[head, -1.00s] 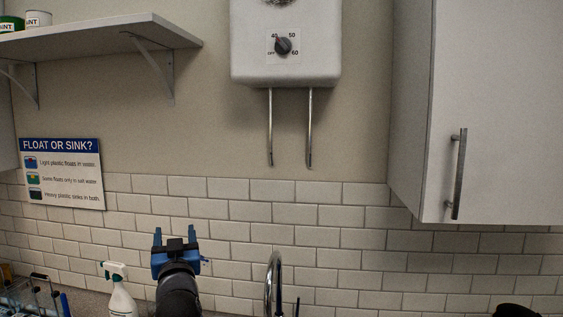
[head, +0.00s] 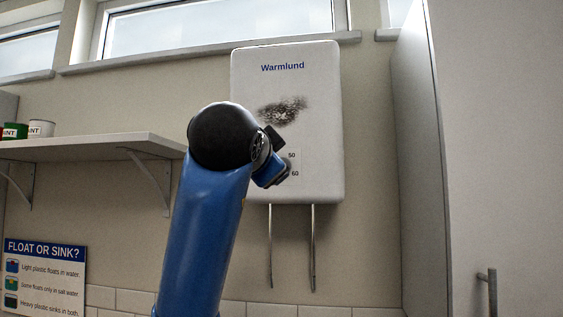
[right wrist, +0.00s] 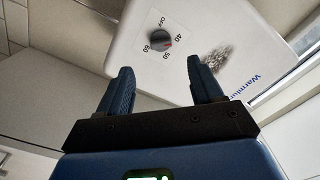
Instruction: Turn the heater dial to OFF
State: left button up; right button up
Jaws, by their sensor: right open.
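The white water heater (head: 318,130) hangs on the wall, with a dark sooty patch on its front. Its round grey dial (right wrist: 160,40) shows clearly in the right wrist view, with OFF, 40, 50 and 60 around it. The dial's red mark lies on the side of 40 and 50, away from OFF. My right gripper (head: 272,172) is in front of the dial in the head view and hides most of it. In the right wrist view its fingers (right wrist: 165,88) are spread, with nothing between them; the dial lies beyond the tips. My left gripper is not in view.
Two metal pipes (head: 313,245) run down below the heater. A shelf (head: 90,148) with cans is on the left, above a FLOAT OR SINK sign (head: 45,275). A tall cabinet (head: 500,140) stands on the right. A window (head: 220,25) is above.

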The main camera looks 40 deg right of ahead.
jog(key=p+x, duration=0.4)
jog(key=x, duration=0.6)
jog(key=shift+d+r+p, duration=0.2)
jog(key=shift+d+p, duration=0.05)
jog(key=shift+p, duration=0.15)
jog(key=shift+s, duration=0.1)
jog(key=shift+c, duration=0.5)
jog(key=c, duration=1)
